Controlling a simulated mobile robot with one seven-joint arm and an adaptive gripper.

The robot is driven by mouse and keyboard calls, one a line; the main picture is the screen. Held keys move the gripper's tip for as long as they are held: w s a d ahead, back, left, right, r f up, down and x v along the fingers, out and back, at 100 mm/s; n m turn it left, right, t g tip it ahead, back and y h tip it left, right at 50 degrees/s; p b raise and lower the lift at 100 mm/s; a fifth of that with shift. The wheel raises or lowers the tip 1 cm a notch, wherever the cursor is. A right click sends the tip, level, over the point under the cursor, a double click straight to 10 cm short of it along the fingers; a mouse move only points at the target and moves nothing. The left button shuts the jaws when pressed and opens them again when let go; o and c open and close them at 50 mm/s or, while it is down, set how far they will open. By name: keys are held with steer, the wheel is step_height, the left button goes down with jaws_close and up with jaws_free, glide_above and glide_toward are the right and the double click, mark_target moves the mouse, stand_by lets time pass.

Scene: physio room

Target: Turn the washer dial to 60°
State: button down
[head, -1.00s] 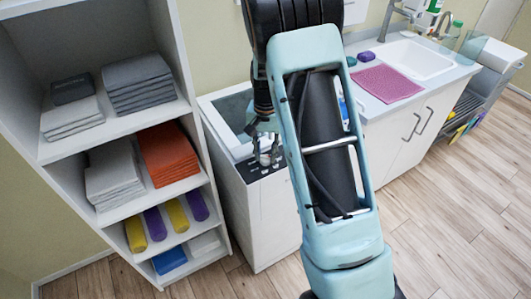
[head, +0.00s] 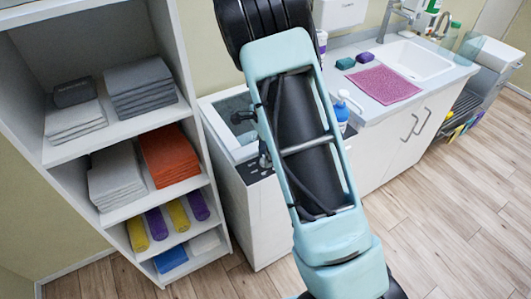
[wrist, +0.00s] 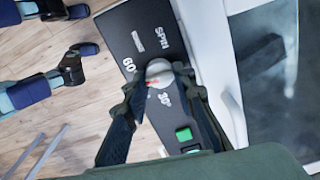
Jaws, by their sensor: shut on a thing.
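The washer (head: 268,220) is a white top-loader between the shelf and the sink cabinet; its lid area is partly hidden by my arm. In the wrist view its black control panel (wrist: 118,28) carries a round pale dial (wrist: 158,70) with a red pointer mark. The mark points lower left, between the printed 60° at the left and 30° below. SPIN is printed above right. My gripper (wrist: 160,76) is shut on the dial, one finger on each side. In the head view my arm mostly hides the gripper and the dial.
A green button (wrist: 184,135) is on the panel below the dial. The shelf (head: 188,100) with folded towels and rolls stands close at left. A sink counter (head: 368,112) with a pink mat (head: 384,84) and a pump bottle (head: 342,112) is at right. Floor at right is clear.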

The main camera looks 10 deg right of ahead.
steer(key=shift+m+p, duration=0.5)
steer(key=shift+m, duration=1.1)
steer(key=c, duration=1.6)
jaws_free()
step_height(320, 180, up, 12)
